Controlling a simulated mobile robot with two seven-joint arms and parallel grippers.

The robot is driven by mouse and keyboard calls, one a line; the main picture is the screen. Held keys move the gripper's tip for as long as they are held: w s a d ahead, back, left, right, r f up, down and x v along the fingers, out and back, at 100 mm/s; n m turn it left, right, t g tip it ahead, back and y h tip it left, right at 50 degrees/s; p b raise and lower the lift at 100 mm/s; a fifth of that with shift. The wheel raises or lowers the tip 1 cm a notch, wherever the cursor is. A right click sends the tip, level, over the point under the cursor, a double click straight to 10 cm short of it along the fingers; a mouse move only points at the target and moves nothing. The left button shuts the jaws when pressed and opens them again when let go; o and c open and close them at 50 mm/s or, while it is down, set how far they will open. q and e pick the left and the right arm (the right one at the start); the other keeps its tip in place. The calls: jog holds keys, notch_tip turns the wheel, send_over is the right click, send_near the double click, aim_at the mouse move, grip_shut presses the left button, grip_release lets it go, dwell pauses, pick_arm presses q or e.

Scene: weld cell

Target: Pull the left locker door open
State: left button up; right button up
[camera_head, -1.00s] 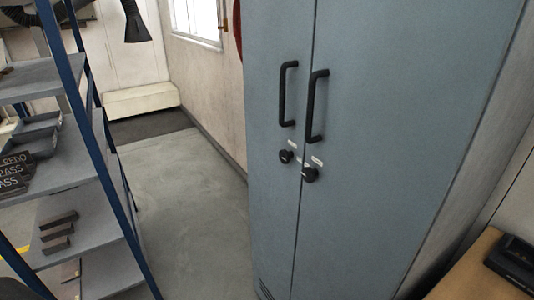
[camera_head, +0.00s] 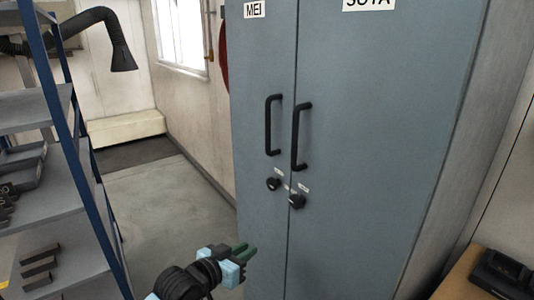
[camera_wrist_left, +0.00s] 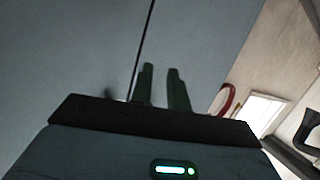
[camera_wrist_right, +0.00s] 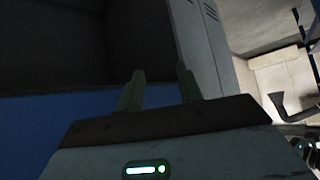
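The grey-blue locker stands right of centre in the head view. Its left door (camera_head: 262,90), labelled MEI, and its right door (camera_head: 375,150) both look shut. The left door has a black vertical bar handle (camera_head: 269,125) with a dark round lock (camera_head: 273,184) below it. My left gripper (camera_head: 245,252) is below that handle, in front of the lower locker, apart from the handle. In the left wrist view its fingers (camera_wrist_left: 163,88) are parted and empty, with the door seam behind. My right gripper (camera_wrist_right: 160,88) is open and empty, seen only in its wrist view.
The right door's handle (camera_head: 299,137) is close beside the left one. A blue-framed shelf (camera_head: 75,175) stands at the left. A wooden surface with a black device (camera_head: 502,268) is at lower right. Floor (camera_head: 165,220) between shelf and locker is clear.

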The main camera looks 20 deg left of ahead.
pick_arm(q)
jog(key=w+r+m+t+h, duration=0.1)
jog(key=w+r, duration=0.2)
jog(key=r, duration=0.6)
jog(key=w+r+t+h, duration=0.1)
jog(key=w+r, duration=0.1)
jog(key=r, duration=0.6)
jog(key=m, duration=0.1)
send_near(267, 127)
jog(key=w, duration=0.3)
jog(key=shift+h, duration=0.4)
jog(key=shift+d+f+p+x, duration=0.1)
jog(key=shift+d+p+x, duration=0.1)
jog(key=shift+x, duration=1.8)
jog(key=shift+d+f+p+x, duration=0.1)
jog(key=shift+d+p+x, duration=0.1)
jog(key=shift+x, duration=1.8)
jog(key=shift+s+a, duration=0.1)
jog(key=shift+s, duration=0.05)
jog(key=shift+c, duration=0.5)
grip_shut()
